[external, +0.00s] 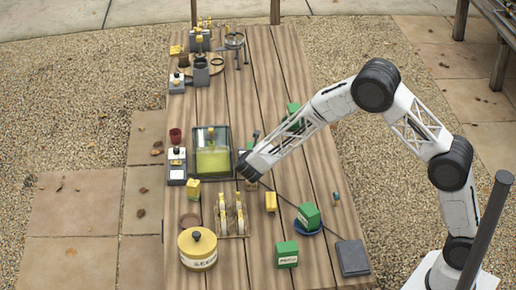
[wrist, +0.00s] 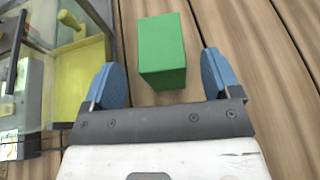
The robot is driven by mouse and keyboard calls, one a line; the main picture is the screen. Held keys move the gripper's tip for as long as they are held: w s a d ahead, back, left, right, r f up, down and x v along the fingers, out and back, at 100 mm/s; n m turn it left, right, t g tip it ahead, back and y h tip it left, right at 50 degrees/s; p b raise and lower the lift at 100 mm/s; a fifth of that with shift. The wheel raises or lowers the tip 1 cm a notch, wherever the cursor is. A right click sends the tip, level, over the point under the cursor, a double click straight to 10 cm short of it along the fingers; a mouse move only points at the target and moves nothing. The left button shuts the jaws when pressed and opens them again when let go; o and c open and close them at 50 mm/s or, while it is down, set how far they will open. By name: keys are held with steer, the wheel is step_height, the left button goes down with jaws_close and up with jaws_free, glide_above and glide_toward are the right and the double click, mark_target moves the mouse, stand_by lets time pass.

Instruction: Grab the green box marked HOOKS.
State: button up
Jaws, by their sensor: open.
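In the wrist view a plain green box (wrist: 162,50) lies on the planks ahead of and between my gripper's (wrist: 162,82) blue fingertips. My gripper is open, with nothing held. No marking shows on the faces of this box that I see. In the external view my gripper (external: 248,172) is low over the table, at the right edge of the glass-walled tray. Other green boxes show there: one on a blue dish (external: 309,215), one at the front (external: 286,254), and one partly behind my arm (external: 294,114). Their labels are too small to read.
The clear-walled tray (external: 195,152) with yellow contents stands close on the left; its yellow part (wrist: 82,75) shows in the wrist view. Near my gripper are a yellow block (external: 271,202) and a yellow-handled rack (external: 231,215). A yellow-lidded pot (external: 198,250) stands front left.

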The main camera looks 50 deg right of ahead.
steer(key=shift+x, duration=2.6)
steer(key=c, duration=1.1)
steer(key=shift+o, duration=0.2)
steer(key=shift+r, duration=0.1)
steer(key=shift+r, duration=0.75)
step_height(320, 180, up, 2)
steer(key=shift+r, duration=0.1)
steer(key=s+r, duration=0.1)
steer(key=s, duration=1.5)
